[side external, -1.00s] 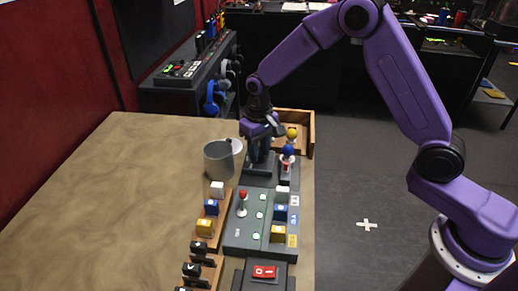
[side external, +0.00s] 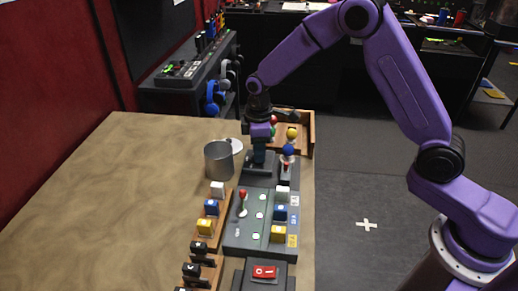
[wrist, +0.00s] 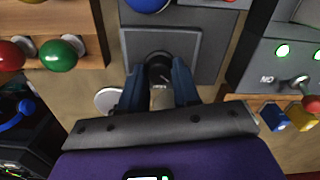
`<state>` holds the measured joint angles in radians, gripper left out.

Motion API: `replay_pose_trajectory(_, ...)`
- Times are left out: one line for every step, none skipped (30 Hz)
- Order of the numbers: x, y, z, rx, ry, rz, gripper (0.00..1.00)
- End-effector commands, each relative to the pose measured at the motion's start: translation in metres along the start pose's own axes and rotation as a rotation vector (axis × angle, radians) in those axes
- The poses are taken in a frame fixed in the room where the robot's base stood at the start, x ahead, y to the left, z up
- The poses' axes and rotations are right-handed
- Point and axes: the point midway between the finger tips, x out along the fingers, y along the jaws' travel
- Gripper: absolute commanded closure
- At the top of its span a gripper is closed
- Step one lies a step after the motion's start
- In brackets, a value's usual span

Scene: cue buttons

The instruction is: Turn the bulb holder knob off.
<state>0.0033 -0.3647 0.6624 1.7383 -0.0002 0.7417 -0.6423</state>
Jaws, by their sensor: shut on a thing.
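My gripper (side external: 258,163) points down over a dark grey box (side external: 258,182) at the far end of the row of panels. In the wrist view my gripper (wrist: 158,85) has its two blue-grey fingers on either side of the black knob (wrist: 158,66) on that grey box (wrist: 205,42), shut on it. The fingers hide part of the knob, so its pointer direction cannot be read. A blue ball (side external: 288,150) stands just right of the gripper; it also shows at the top edge of the wrist view (wrist: 147,4).
A wooden tray (side external: 311,135) with coloured bulbs is behind the gripper. A metal mug (side external: 218,160) stands close at left. The left table (side external: 120,200) is clear.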

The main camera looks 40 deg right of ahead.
Motion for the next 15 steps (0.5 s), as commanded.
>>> replay_pose_trajectory(-0.0015,0.0008,-0.0009,-0.028,0.004,0.003,0.99)
replay_pose_trajectory(-0.0015,0.0008,-0.001,-0.046,0.004,0.003,0.99)
replay_pose_trajectory(-0.0015,0.0008,-0.001,-0.069,0.004,0.003,0.99)
replay_pose_trajectory(-0.0015,0.0008,-0.001,-0.083,0.004,0.003,0.99)
replay_pose_trajectory(-0.0015,0.0009,-0.001,-0.098,0.004,0.003,0.99)
replay_pose_trajectory(-0.0015,0.0009,-0.001,-0.114,0.004,0.003,0.99)
replay_pose_trajectory(-0.0015,0.0009,-0.001,-0.126,0.004,0.003,0.99)
replay_pose_trajectory(-0.0015,0.0009,-0.001,-0.136,0.004,0.003,0.99)
replay_pose_trajectory(-0.0016,0.0009,-0.0011,-0.148,0.004,0.003,0.99)
replay_pose_trajectory(-0.0016,0.0009,-0.0011,-0.156,0.004,0.003,0.99)
replay_pose_trajectory(-0.0016,0.0009,-0.0011,-0.163,0.004,0.003,0.99)
replay_pose_trajectory(-0.0016,0.0009,-0.0011,-0.17,0.004,0.003,0.99)
replay_pose_trajectory(-0.0016,0.0009,-0.0011,-0.175,0.004,0.003,0.99)
replay_pose_trajectory(-0.0016,0.0009,-0.0012,-0.18,0.004,0.003,0.99)
replay_pose_trajectory(-0.0016,0.0009,-0.0012,-0.184,0.004,0.003,0.99)
